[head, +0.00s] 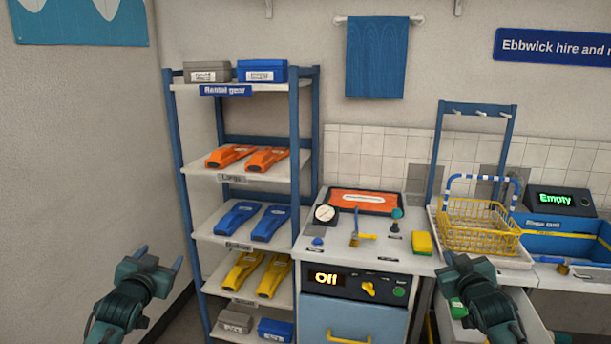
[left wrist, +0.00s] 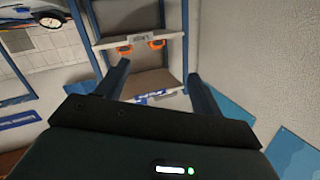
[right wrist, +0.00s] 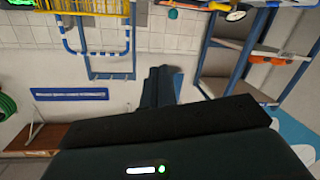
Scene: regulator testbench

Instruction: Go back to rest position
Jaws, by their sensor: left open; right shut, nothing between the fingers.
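My left gripper (head: 158,260) is at the lower left of the head view, in front of the bare wall and left of the shelf rack. It is open and empty; its two spread fingers also show in the left wrist view (left wrist: 157,85). My right gripper (head: 450,260) is at the lower right of the head view, in front of the bench. Its fingers are together with nothing between them in the right wrist view (right wrist: 160,85). Neither gripper touches any object that I can see.
A blue-framed shelf rack (head: 305,140) holds orange, blue and yellow fins. Right of it, a testbench (head: 312,255) reads "Off" and carries a gauge (head: 325,213) and a sponge (head: 421,243). A yellow wire basket (head: 480,228) and a blue tank (head: 565,240) stand further right.

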